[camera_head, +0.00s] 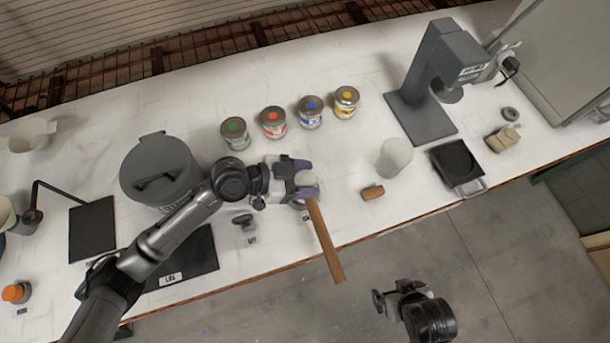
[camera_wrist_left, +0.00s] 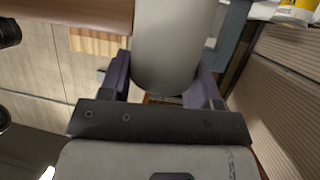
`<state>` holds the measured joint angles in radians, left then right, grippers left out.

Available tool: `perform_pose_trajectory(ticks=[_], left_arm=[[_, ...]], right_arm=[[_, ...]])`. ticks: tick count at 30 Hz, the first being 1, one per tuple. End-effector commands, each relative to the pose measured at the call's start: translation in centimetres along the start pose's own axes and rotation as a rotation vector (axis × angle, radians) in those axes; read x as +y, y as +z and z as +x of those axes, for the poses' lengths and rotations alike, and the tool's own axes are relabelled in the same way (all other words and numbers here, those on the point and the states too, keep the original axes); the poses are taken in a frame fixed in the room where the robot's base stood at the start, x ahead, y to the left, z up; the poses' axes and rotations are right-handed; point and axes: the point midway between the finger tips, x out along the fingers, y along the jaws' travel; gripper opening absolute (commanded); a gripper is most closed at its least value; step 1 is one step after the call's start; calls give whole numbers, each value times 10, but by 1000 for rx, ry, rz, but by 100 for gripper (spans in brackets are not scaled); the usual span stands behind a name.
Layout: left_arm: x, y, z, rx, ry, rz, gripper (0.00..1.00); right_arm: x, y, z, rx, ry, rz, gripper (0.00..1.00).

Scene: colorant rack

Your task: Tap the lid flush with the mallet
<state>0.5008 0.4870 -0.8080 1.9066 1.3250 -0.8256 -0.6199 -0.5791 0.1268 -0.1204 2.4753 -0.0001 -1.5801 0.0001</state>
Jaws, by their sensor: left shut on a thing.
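My left gripper (camera_head: 306,181) is shut on the pale, rounded head of the mallet, whose brown wooden handle (camera_head: 325,243) points down and to the right past the table's front edge. In the left wrist view the grey-white mallet head (camera_wrist_left: 172,45) sits between the purple fingers. The handle (camera_wrist_left: 70,14) shows at the top left. A large grey pot (camera_head: 160,185) stands left of the gripper, its lid (camera_head: 155,165) on top with a dark handle. I cannot tell whether the lid is flush. My right gripper (camera_head: 388,300) is at the bottom, beyond the table edge; its jaw state is unclear.
Several small cans with coloured dots, including a green one (camera_head: 235,132), stand behind the gripper. A dark mat (camera_head: 200,253) lies front left.

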Motion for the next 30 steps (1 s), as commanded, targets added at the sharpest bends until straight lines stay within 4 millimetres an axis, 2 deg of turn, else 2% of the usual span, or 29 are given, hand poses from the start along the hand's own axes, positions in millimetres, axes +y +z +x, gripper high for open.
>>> perform_pose_trajectory(ticks=[8, 18, 30], left_arm=[[0, -14, -6, 3, -1, 2, 28], [0, -49, -20, 3, -1, 1, 28], [-2, -51, -20, 3, -4, 0, 28]], right_arm=[[-1, -4, -12, 6, -3, 5, 100], [-1, -13, -39, 7, -8, 10, 100], [-1, -13, -39, 6, -6, 8, 100]])
